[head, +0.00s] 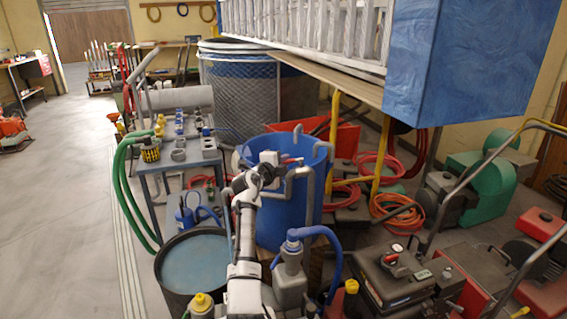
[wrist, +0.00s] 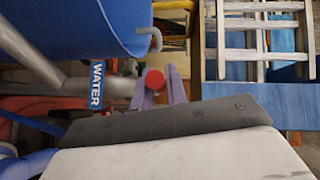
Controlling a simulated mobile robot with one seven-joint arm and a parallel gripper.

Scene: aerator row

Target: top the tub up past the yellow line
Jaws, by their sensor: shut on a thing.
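The blue tub (head: 285,215) stands in the middle of the head view; its wall also fills the upper left of the wrist view (wrist: 85,22). I cannot make out a yellow line on it or the water level inside. A grey pipe (head: 303,173) bends over its near rim. In the wrist view a grey pipe (wrist: 65,84) carries a blue WATER label (wrist: 97,85). My gripper (head: 281,163) is at the tub's rim. Its lilac fingers (wrist: 158,88) are shut on a red handle (wrist: 154,79) beside the labelled pipe. The handle's far part is hidden.
A dark round tank (head: 195,262) of water stands front left. A bench (head: 185,155) with small fittings is behind it. A blue-hosed pump (head: 291,262) and a dark machine (head: 393,275) crowd the front right. A ladder (head: 310,30) hangs overhead. The floor at left is clear.

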